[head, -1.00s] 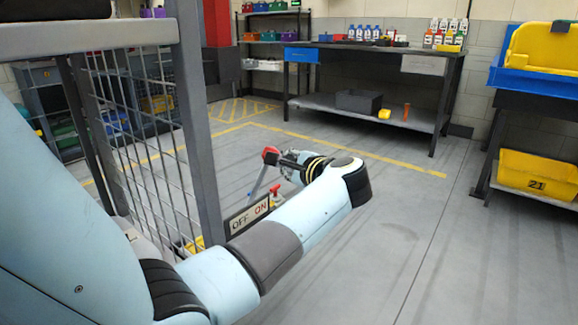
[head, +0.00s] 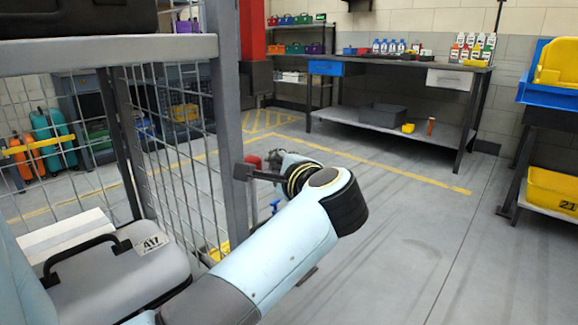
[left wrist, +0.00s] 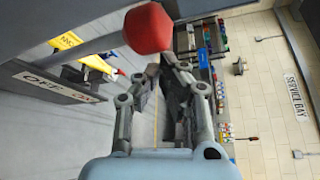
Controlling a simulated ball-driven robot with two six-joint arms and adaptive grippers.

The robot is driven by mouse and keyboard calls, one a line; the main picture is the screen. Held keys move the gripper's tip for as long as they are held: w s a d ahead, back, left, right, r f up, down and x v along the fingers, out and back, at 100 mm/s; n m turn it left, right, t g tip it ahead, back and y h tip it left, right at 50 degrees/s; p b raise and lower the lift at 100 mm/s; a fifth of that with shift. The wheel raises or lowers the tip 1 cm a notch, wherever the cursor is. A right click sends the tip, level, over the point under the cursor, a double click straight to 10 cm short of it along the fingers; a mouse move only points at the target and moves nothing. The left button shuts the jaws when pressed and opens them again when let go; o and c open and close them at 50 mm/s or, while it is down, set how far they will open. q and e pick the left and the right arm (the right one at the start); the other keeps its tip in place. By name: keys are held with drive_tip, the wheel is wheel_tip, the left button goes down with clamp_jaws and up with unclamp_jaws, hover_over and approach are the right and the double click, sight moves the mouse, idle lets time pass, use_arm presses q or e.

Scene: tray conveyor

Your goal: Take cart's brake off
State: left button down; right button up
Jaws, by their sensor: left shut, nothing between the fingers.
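The cart (head: 228,120) is a grey frame with wire-mesh sides at the left of the head view. Its brake lever has a red knob (head: 252,160), partly hidden behind my left gripper. The left wrist view shows the red knob (left wrist: 149,28) large on its grey rod, with the OFF/ON plate (left wrist: 58,86) at left, its lettering partly unreadable. My left gripper (head: 241,171) is shut and empty, close to the knob; in the left wrist view its fingertips (left wrist: 164,66) are just below and beside it. Contact is unclear. My right gripper is out of view.
A grey case labelled 417 (head: 120,270) lies inside the cart. A workbench (head: 400,68) with bottles stands at the back. A rack with a yellow bin (head: 552,190) is at right. The floor between is clear.

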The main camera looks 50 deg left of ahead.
use_arm(q)
drive_tip(key=shift+s, duration=0.6)
drive_tip(key=shift+r, duration=0.1)
wheel_tip(320, 180, up, 10)
idle(0.5)
drive_tip(key=shift+d, duration=0.1)
idle(0.4)
